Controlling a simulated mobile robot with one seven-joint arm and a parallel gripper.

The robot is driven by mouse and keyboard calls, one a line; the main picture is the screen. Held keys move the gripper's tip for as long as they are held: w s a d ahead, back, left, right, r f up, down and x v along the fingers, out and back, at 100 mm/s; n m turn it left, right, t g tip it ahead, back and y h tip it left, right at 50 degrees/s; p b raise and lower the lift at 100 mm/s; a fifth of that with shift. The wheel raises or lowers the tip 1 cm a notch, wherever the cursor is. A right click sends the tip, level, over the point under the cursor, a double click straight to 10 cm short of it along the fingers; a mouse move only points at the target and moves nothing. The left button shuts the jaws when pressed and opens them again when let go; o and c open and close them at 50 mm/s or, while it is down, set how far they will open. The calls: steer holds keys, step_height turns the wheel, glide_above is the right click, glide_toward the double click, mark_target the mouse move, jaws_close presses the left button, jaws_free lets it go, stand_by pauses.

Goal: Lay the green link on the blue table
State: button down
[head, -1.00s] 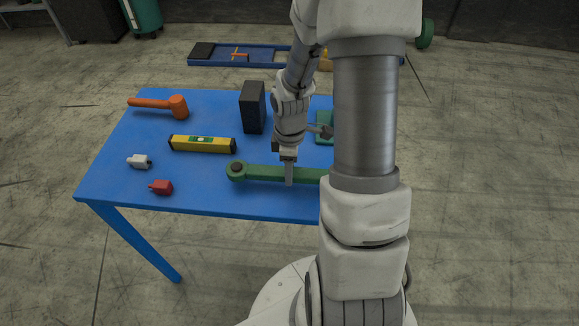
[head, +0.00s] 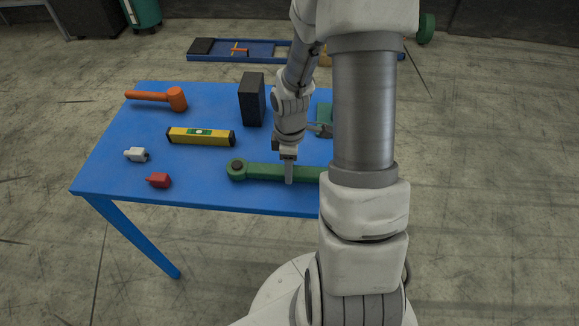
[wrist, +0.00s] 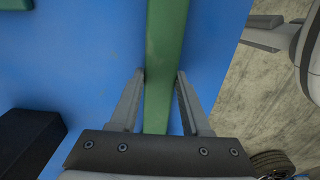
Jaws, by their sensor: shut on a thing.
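The green link (head: 258,172) is a long bar with a round, dark-centred end at its left. It lies crosswise over the near part of the blue table (head: 205,178); its right end is hidden behind my arm. My gripper (head: 289,180) points down and is shut on the link's bar. In the wrist view the link (wrist: 166,40) runs between the two fingers (wrist: 160,75) with blue table on both sides. Whether the link touches the tabletop or hangs just above it I cannot tell.
On the table are an orange mallet (head: 160,97), a yellow level (head: 201,137), a black block (head: 252,99), a white part (head: 136,155), a red part (head: 158,180) and a partly hidden green object (head: 324,114). A blue frame (head: 268,50) lies on the floor behind.

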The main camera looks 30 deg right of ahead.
steer(key=shift+f+b, duration=0.45)
steer(key=shift+f, duration=0.15)
steer(key=shift+c, duration=1.4)
jaws_free()
step_height(320, 180, up, 18)
steer(key=p, duration=0.3)
steer(key=shift+f, duration=0.25)
steer(key=shift+s, duration=0.1)
